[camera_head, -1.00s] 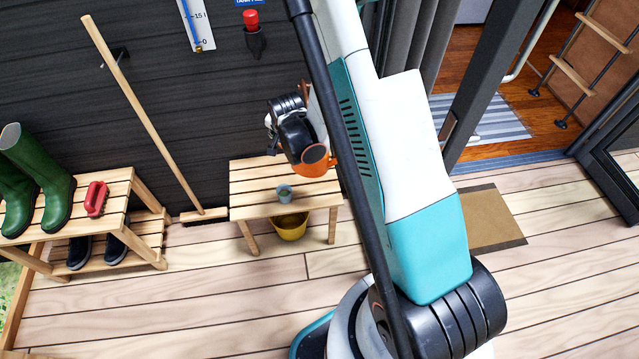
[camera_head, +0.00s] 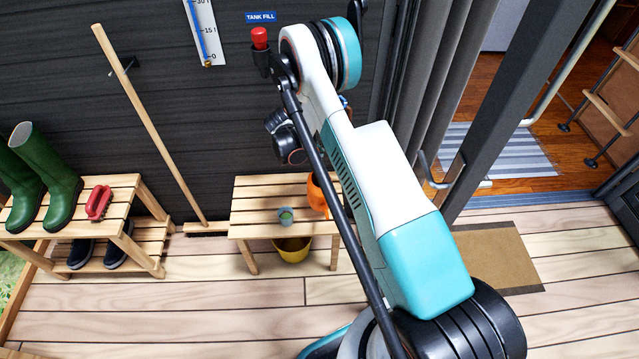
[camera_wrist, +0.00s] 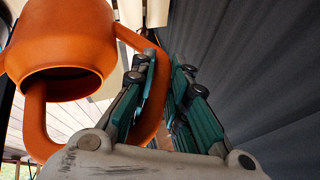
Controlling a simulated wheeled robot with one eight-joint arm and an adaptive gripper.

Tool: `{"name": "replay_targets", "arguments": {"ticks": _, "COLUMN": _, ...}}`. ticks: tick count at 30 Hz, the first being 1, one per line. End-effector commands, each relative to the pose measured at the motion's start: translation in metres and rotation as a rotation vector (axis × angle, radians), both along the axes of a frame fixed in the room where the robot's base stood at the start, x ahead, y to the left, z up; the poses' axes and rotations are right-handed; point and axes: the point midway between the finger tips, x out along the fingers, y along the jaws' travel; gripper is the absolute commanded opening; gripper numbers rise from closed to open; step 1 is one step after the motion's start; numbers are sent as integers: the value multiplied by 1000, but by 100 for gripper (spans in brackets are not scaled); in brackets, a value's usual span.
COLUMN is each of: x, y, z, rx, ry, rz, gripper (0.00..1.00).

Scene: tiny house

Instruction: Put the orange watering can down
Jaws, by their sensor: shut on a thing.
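The orange watering can (camera_head: 317,193) shows over the right end of the slatted wooden bench (camera_head: 260,202) in the head view, partly hidden by my arm. I cannot tell whether it touches the bench. In the wrist view the can's round body (camera_wrist: 62,30) and dark opening fill the upper left. My gripper (camera_wrist: 163,62) has its teal fingers shut on the can's curved orange handle. In the head view the fingers are hidden behind my arm.
A broom (camera_head: 150,125) leans on the dark wall to the left. A boot rack (camera_head: 90,215) stands further left.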

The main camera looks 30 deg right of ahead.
Motion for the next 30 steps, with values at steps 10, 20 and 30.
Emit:
{"name": "replay_targets", "arguments": {"ticks": 10, "x": 0, "y": 0, "z": -51, "rx": 1, "ry": 1, "rz": 2, "gripper": 0}}
{"name": "replay_targets", "arguments": {"ticks": 20, "x": 0, "y": 0, "z": -82, "rx": 1, "ry": -1, "rz": 3, "gripper": 0}}
{"name": "replay_targets", "arguments": {"ticks": 30, "x": 0, "y": 0, "z": -81, "rx": 1, "ry": 0, "rz": 2, "gripper": 36}}
